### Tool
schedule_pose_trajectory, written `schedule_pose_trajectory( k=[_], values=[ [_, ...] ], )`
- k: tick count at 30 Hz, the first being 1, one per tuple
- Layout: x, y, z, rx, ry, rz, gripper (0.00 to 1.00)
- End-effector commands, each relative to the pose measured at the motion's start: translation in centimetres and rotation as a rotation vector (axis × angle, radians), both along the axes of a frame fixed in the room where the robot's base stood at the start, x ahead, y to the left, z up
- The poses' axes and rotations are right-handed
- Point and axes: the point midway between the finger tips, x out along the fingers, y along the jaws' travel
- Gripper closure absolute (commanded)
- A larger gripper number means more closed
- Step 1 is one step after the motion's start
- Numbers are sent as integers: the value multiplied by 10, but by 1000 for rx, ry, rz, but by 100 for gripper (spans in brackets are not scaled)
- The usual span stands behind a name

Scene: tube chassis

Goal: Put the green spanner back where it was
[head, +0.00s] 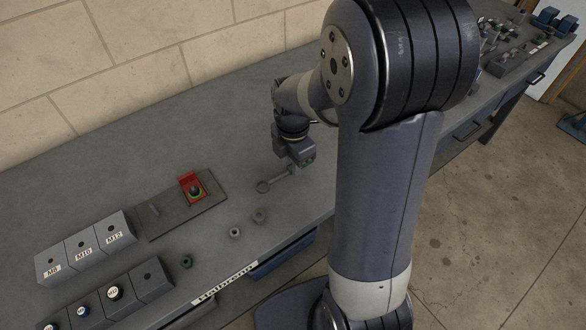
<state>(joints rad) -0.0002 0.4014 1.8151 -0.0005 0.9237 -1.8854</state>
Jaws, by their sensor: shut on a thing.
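My gripper (300,164) is low over the workbench, shut on a spanner (276,181). The spanner's grey shaft and ring-like end stick out to the lower left of the jaws. A small green patch shows at the jaws; I cannot tell whether it is on the spanner or the gripper. The held end is hidden by the jaws. I cannot tell whether the spanner touches the bench top.
Left of the gripper lies a dark plate (158,219) with a red bracket (187,181) around a green-ringed part. Several nut-like pieces (235,232) lie nearer the front edge. Bench behind the plate is clear.

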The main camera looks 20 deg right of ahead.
Motion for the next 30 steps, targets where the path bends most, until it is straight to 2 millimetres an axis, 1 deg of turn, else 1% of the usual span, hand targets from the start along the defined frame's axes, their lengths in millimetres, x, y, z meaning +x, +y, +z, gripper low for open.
schedule_pose_trajectory(
  k=[1,3,6,14,17,18,26,30],
  values=[
    [-1,0,-9,0,5,0,100],
    [-1,0,-19,-1,5,0,100],
    [0,0,-27,0,2,-1,100],
    [0,0,-28,0,0,-1,100],
    [0,0,-31,0,1,-1,100],
    [0,0,-32,0,1,-1,82],
    [0,0,-31,0,1,-1,61],
    [0,0,-31,0,1,-1,61]
  ],
)
